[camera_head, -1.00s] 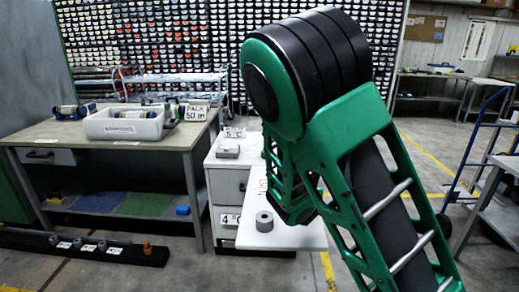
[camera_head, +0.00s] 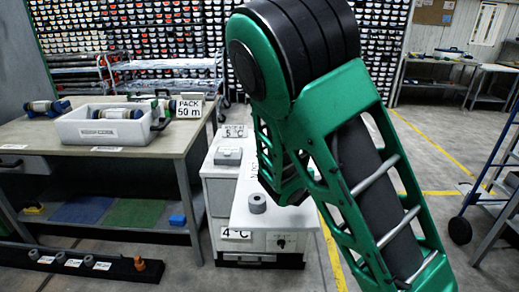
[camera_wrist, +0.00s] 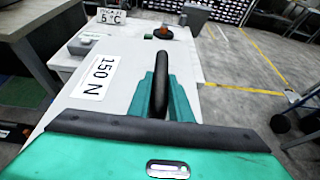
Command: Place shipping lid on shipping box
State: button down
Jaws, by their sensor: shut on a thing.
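My gripper (camera_wrist: 160,98) has green fingers on either side of a dark rounded bar (camera_wrist: 160,75) and is shut on it. I cannot tell whether this bar belongs to the shipping lid. In the head view my green arm hides most of the gripper, above the right part of a white cabinet. A white open-topped box (camera_head: 104,130), likely the shipping box, stands on the left workbench with a liner tube (camera_head: 118,114) in it. No lid is visible on this box. I cannot clearly identify the shipping lid.
The workbench (camera_head: 160,150) carries a "PACK 50 m" sign (camera_head: 189,107) beside the box. The white cabinet (camera_head: 218,185) carries a small grey box (camera_head: 228,155) and a grey ring (camera_head: 258,203). A low black rack (camera_head: 100,265) lies on the floor. A blue trolley (camera_head: 490,175) stands right.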

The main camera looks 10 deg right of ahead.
jog(key=shift+w+d, duration=0.15)
jog(key=shift+w, duration=0.35)
dwell(0.4)
